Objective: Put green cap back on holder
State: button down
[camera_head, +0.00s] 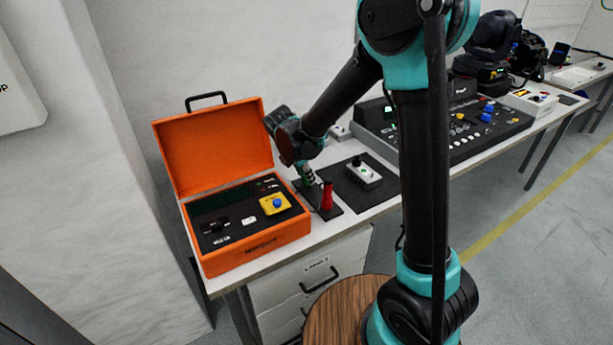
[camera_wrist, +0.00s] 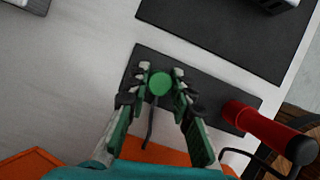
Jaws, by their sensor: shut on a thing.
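The green cap (camera_wrist: 159,82) shows as a round green disc between the fingertips of my gripper (camera_wrist: 162,88) in the wrist view. My gripper is shut on it, above a dark base plate (camera_wrist: 148,57). In the head view my gripper (camera_head: 306,180) points down just left of a red cylinder (camera_head: 327,195). The red cylinder (camera_wrist: 262,128) also shows at the right of the wrist view, on the same plate. Whether the green cap touches a holder beneath it cannot be told; the cap hides what lies under it.
An open orange case (camera_head: 262,244) stands left of my gripper, with its lid up. A small grey control box (camera_head: 364,173) lies on a black mat (camera_head: 346,184) to the right. A large control panel (camera_head: 490,128) stands further right on the white table.

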jog(key=shift+f, duration=0.2)
jog(key=c, duration=1.2)
grip_release()
jog(key=v, duration=1.2)
jog(key=s+d+f+m+t+y, duration=0.2)
jog(key=d+m, duration=1.1)
jog(key=m, duration=0.1)
jog(key=s+d+f+m+t+y, duration=0.1)
jog(key=d+f+m+t, duration=0.1)
jog(key=d+m, duration=1.15)
jog(key=s+f+g, duration=0.1)
jog(key=s+f, duration=0.1)
jog(key=s, duration=0.2)
jog(key=s+f+g, duration=0.1)
jog(key=s+f, duration=0.1)
jog(key=s, duration=0.2)
jog(key=s+f+g, duration=0.1)
jog(key=s+f, duration=0.2)
jog(key=s, duration=0.2)
jog(key=shift+d+n, duration=0.2)
jog(key=shift+n, duration=0.05)
jog(key=shift+r, duration=0.1)
